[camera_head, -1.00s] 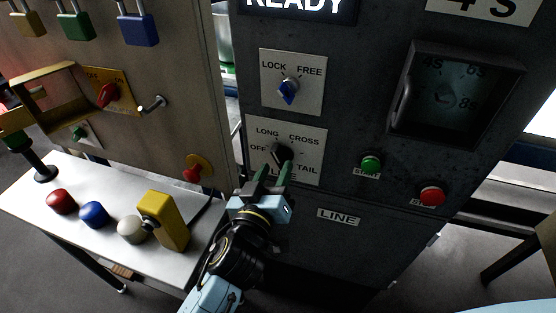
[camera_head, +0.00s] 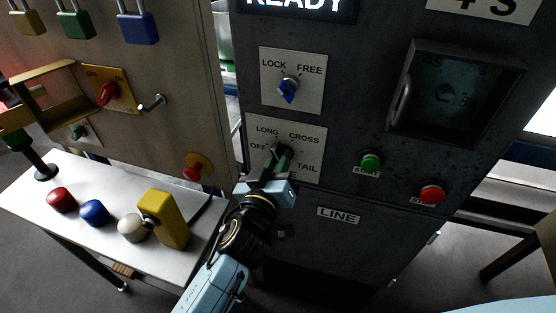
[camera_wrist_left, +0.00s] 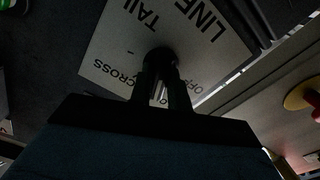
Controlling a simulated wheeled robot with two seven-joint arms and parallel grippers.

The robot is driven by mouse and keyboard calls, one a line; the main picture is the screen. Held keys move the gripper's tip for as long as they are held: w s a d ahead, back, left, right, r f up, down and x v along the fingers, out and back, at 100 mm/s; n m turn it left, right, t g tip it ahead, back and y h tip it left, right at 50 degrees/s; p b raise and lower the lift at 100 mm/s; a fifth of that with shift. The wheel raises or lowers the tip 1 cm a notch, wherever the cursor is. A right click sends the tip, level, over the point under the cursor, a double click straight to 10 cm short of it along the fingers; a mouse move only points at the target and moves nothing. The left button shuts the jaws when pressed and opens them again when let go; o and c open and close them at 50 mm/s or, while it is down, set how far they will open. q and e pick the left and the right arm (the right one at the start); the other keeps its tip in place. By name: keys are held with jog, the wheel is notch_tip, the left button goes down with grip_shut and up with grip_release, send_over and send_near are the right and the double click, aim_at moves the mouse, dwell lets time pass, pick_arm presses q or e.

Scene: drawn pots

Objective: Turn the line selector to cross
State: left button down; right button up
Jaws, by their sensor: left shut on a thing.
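The line selector (camera_head: 276,151) is a black knob on a white plate (camera_head: 312,165) marked OFF, LONG, CROSS and TAIL, on the dark cabinet. My left gripper (camera_head: 278,158) is shut on the knob, its dark green fingers at either side. The fingers and wrist hide most of the knob, so I cannot tell which mark it points to. In the left wrist view, the fingers (camera_wrist_left: 162,80) close around the knob (camera_wrist_left: 160,56) in front of the plate (camera_wrist_left: 105,50), which appears upside down. My right gripper is not in view.
Above is a LOCK/FREE switch (camera_head: 288,90) with a blue knob. A green start button (camera_head: 371,162) and a red button (camera_head: 432,195) sit to the right. A white table (camera_head: 110,255) at left holds coloured knobs and a yellow block (camera_head: 164,220).

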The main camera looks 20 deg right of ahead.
pick_arm(q)
jog(key=m, duration=0.4)
jog(key=m+p, duration=0.1)
jog(key=m, duration=0.4)
jog(key=shift+s+d+m, duration=0.15)
jog(key=shift+d+m, duration=0.05)
jog(key=shift+m, duration=0.1)
jog(key=shift+p, duration=0.3)
dwell(0.5)
jog(key=c, duration=1.3)
grip_release()
